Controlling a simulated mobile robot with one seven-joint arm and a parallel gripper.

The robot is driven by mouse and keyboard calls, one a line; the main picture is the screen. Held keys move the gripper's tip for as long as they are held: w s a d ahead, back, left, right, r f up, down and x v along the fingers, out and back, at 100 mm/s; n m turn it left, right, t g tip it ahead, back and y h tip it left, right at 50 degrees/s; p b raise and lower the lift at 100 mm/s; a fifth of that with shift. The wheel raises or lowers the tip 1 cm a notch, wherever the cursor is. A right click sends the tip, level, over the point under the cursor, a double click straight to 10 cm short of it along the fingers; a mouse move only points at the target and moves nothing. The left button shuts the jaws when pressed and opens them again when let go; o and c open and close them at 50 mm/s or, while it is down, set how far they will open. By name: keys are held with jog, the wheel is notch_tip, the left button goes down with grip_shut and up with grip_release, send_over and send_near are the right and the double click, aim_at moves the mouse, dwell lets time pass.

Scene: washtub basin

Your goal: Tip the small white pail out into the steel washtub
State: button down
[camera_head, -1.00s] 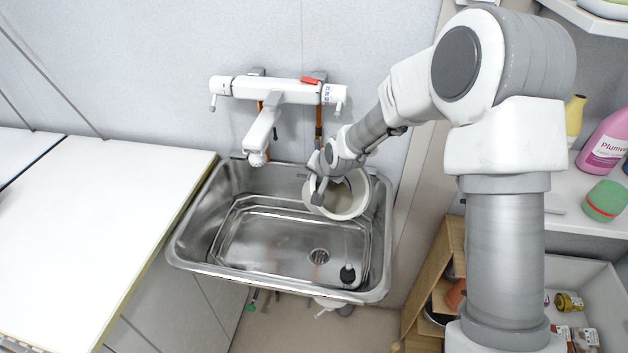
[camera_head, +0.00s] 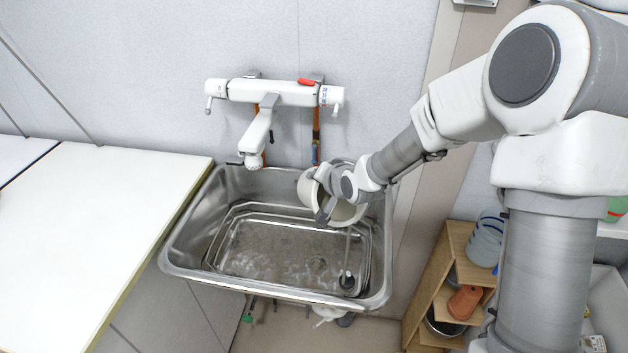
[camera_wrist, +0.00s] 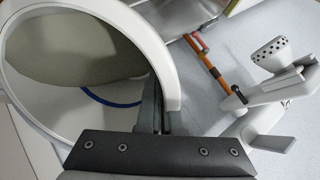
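The white pail (camera_head: 347,213) is held tilted over the right back part of the steel washtub (camera_head: 196,222), its mouth facing the front. My gripper (camera_head: 324,213) is shut on its rim. In the wrist view the pail (camera_wrist: 168,65) fills the left side, and my gripper (camera_wrist: 155,105) pinches its rim. A grey-brown area and a blue curved line show inside the pail; I cannot tell whether liquid is left in it. Murky brownish water with pale foam patches (camera_head: 270,262) covers the tub floor.
A white wall tap (camera_head: 262,130) hangs over the tub's back edge, left of the pail; it shows in the wrist view (camera_wrist: 285,85). A white counter (camera_head: 90,220) lies left. A wooden shelf (camera_head: 437,300) with pots stands right.

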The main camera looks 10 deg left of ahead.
jog(key=shift+s+d+r+t+y+b, duration=0.35)
jog(key=shift+r+t+y+b, duration=0.15)
jog(key=shift+b, duration=0.25)
jog(key=shift+s+d+r+t+y+b, duration=0.25)
jog(key=shift+r+t+y+b, duration=0.2)
jog(key=shift+t+b, duration=0.25)
jog(key=shift+s+r+b, duration=0.1)
jog(key=shift+s+b, duration=0.05)
jog(key=shift+b, duration=0.15)
jog(key=shift+s+d+r+t+y+b, duration=0.6)
jog(key=shift+s+t+b, duration=0.2)
jog(key=shift+b, duration=0.95)
jog(key=shift+s+d+r+b, duration=0.15)
jog(key=shift+r+b, duration=0.1)
jog(key=shift+b, duration=0.15)
jog(key=shift+s+d+r+t+y+b, duration=0.15)
jog(key=shift+s+t+y+b, duration=0.1)
jog(key=shift+t+b, duration=0.15)
jog(key=shift+r, duration=0.15)
